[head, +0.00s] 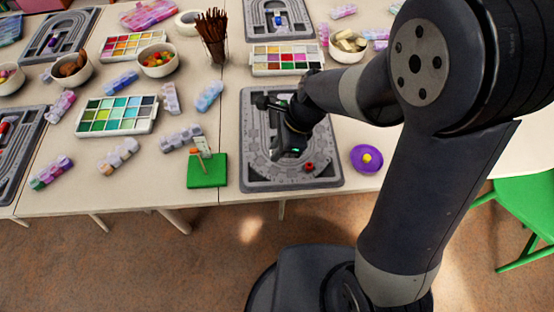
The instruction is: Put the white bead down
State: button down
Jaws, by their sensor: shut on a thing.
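My gripper (279,154) is low over the grey bead board (262,178) at the front middle of the table. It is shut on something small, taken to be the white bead. The bead itself is hidden or too small to make out behind the dark jaws. I cannot tell whether it touches the board. A red bead (309,167) lies on the board, to the right of the gripper.
A purple dish (376,168) with a yellow bead (366,158) is right of the board. A green block (207,176) holding a small card stands left. Paint-like bead trays (117,115), bowls (158,67) and a cup of sticks (214,48) fill the table behind.

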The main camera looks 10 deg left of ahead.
aim_at(272, 171)
jog(key=shift+f+b, duration=0.55)
jog(key=shift+f, duration=3)
jog(key=shift+f, duration=0.2)
jog(key=c, duration=1.4)
grip_release()
jog(key=shift+o, duration=0.2)
jog(key=shift+r, duration=0.2)
jog(key=s+p+v, duration=0.1)
jog(key=p+v, duration=0.1)
jog(key=v, duration=1)
jog(key=shift+w, duration=0.45)
